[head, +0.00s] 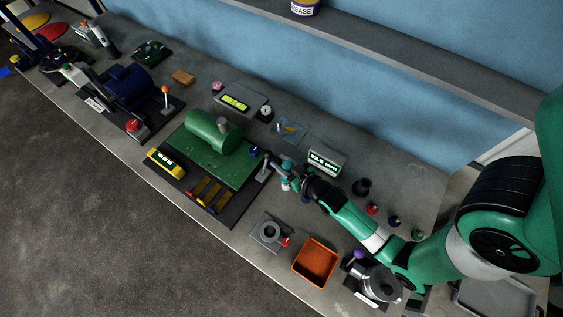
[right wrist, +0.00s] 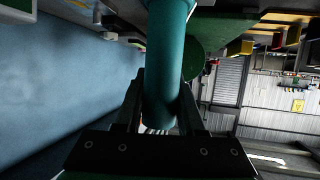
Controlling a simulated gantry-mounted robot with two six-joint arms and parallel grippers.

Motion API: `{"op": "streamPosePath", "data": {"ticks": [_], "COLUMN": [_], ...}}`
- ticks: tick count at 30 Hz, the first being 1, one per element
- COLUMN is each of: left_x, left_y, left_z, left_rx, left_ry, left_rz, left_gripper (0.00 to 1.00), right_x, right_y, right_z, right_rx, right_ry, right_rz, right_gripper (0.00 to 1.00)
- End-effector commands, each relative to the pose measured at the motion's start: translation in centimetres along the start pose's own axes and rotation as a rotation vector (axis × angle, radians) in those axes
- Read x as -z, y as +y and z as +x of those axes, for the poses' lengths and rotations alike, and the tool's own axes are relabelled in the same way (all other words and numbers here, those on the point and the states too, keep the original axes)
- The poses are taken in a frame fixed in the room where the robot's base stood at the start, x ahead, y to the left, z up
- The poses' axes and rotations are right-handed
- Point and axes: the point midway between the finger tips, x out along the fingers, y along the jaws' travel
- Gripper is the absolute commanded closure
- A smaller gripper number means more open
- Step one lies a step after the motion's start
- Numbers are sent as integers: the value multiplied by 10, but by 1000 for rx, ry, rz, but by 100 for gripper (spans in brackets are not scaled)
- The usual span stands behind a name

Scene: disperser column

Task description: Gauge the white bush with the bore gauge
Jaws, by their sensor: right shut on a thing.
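My right gripper (head: 287,170) is at the near right corner of the green machine bed (head: 238,172). In the right wrist view its fingers (right wrist: 160,110) are shut around a teal cylinder (right wrist: 166,60), which looks like the handle of the bore gauge. The cylinder runs up out of that picture, so its far end is hidden there. In the head view the held thing is small and partly covered by the gripper. I cannot pick out the white bush with certainty. My left gripper is not in view.
A grey ring on a plate (head: 270,231) and an orange bin (head: 315,262) stand at the bench's front. A display box (head: 326,162) stands behind the gripper. Small pieces with red (head: 372,208) and blue (head: 394,221) tops stand to the right. The green cylinder (head: 208,133) lies left.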

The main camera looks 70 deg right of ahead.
Motion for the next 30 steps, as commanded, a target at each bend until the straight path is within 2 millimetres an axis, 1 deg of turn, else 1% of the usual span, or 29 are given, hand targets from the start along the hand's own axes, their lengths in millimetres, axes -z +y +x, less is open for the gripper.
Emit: {"op": "streamPosePath", "data": {"ticks": [1, 3, 27, 30], "left_x": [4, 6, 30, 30], "left_y": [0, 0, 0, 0], "left_z": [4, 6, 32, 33], "left_rx": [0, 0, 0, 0], "left_ry": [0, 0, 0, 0], "left_rz": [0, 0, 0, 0], "left_gripper": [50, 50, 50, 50], "right_x": [6, 9, 43, 44], "right_y": [0, 0, 0, 0], "right_z": [-2, -3, -17, -18], "right_rx": [0, 0, 0, 0], "right_ry": [2, 2, 2, 1], "right_rz": [0, 0, 0, 0], "right_gripper": [100, 100, 100, 100]}}
